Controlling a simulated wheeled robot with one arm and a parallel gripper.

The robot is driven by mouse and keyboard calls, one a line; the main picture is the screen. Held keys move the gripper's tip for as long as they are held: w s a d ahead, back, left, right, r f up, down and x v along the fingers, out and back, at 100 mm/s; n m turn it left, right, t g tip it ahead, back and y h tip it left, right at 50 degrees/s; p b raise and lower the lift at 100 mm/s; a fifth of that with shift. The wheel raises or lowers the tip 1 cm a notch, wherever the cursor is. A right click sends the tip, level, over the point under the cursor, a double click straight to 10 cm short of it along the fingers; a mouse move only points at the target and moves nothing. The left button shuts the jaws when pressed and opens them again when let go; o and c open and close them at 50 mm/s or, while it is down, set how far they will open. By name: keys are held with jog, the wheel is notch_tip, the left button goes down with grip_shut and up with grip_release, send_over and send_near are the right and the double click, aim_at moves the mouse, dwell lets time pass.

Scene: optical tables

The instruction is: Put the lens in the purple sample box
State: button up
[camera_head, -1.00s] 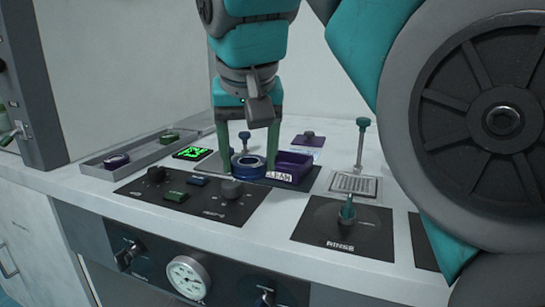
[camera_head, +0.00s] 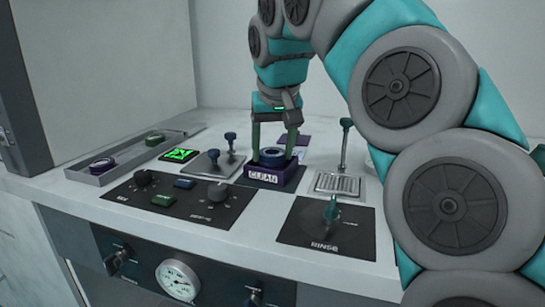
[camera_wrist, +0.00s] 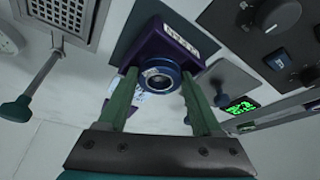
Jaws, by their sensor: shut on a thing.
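The lens is a dark blue ring (camera_head: 272,155) with a round opening. My gripper (camera_head: 273,149) is shut on it from above, one finger on each side. The purple sample box (camera_head: 262,177) carries a white CLEAN label and stands on a dark mat. The lens is over the box's open top in the head view. I cannot tell whether it touches the box floor. The wrist view shows the lens (camera_wrist: 160,79) between the fingers, with the purple box (camera_wrist: 173,42) behind it, partly hidden.
A grey tray (camera_head: 128,160) at the left holds a purple ring and a green piece. A green-lit display (camera_head: 179,155), a plate with blue-topped posts, a drain grate (camera_head: 339,184) with a tall tap and the RINSE panel (camera_head: 326,228) surround the box.

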jog(key=shift+f, duration=1)
jog(key=shift+f, duration=0.2)
jog(key=o, duration=1.2)
jog(key=shift+o, duration=0.2)
jog(key=shift+s+r, duration=0.1)
jog(key=shift+r, duration=0.55)
jog(key=shift+v, duration=3.3)
